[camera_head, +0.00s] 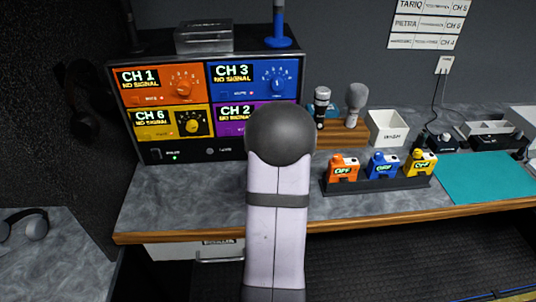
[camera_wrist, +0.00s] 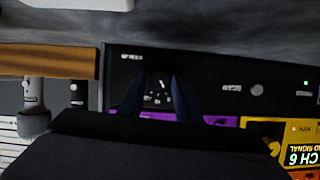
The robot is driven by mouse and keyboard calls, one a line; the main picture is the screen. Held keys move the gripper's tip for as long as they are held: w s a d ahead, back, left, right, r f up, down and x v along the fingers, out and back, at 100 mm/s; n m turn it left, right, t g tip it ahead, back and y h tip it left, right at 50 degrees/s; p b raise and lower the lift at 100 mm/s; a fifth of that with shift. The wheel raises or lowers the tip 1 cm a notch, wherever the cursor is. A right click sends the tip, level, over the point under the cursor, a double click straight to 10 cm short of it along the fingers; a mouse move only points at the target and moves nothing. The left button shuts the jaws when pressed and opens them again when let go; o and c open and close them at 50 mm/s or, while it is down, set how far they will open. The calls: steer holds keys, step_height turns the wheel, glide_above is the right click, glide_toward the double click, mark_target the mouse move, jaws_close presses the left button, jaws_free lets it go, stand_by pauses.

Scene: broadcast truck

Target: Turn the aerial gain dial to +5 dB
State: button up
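The receiver rack (camera_head: 215,150) stands at the back left of the desk, with CH 1, CH 3, CH 6 and CH 2 panels above a black bottom strip. In the wrist view, which is upside down, a dark dial area with small white marks (camera_wrist: 158,90) shows on that strip; I take it to be the aerial gain dial. Its pointer and setting are too small to read. My gripper (camera_wrist: 157,88) is open, with its two dark fingers either side of these marks. I cannot tell whether they touch the dial. In the head view my arm hides the dial and gripper.
A small round knob (camera_wrist: 257,89) and a green light (camera_wrist: 305,83) sit on the same strip. Right of my arm are two microphones (camera_head: 321,105) on a wooden stand, a white box (camera_head: 388,128) and orange, blue and yellow switch units (camera_head: 383,163).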

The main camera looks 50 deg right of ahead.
jaws_close()
steer(key=c, duration=0.6)
jaws_free()
steer(key=shift+m, duration=0.3)
steer(key=shift+s+d+m+t+y+p, duration=0.15)
steer(key=shift+m+t+y+p, duration=0.4)
steer(key=shift+m, duration=0.45)
steer(key=shift+m+t+y, duration=0.25)
steer(key=shift+m+t, duration=0.2)
steer(key=shift+m, duration=0.25)
steer(key=shift+f+p, duration=0.1)
steer(key=shift+p, duration=0.2)
steer(key=o, duration=1)
steer(key=shift+o, duration=0.2)
steer(key=shift+s, duration=0.15)
